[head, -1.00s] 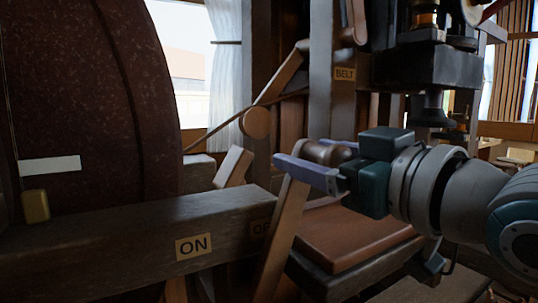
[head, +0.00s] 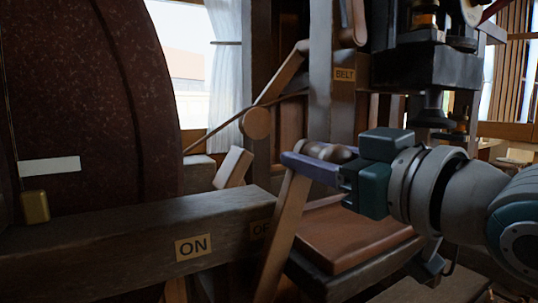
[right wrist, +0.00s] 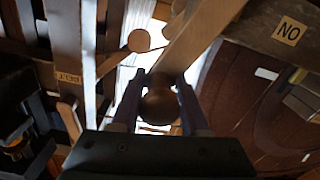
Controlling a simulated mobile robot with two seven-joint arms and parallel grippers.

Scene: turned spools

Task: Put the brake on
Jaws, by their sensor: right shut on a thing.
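The brake lever (head: 284,225) is a long wooden bar, leaning a little, with a turned brown knob (head: 328,152) at its top. The ON label (head: 193,247) is further left on that beam. My right gripper (head: 315,160) is shut on the knob from the right. In the right wrist view the knob (right wrist: 158,106) sits between both fingers, with the lever (right wrist: 205,38) beyond. My left gripper is not in view.
A big dark red wheel (head: 80,100) stands behind the beam at left. A post with a BELT label (head: 344,74) and another wooden lever (head: 278,80) rise behind my gripper. A reddish-brown board (head: 350,235) lies below my right arm.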

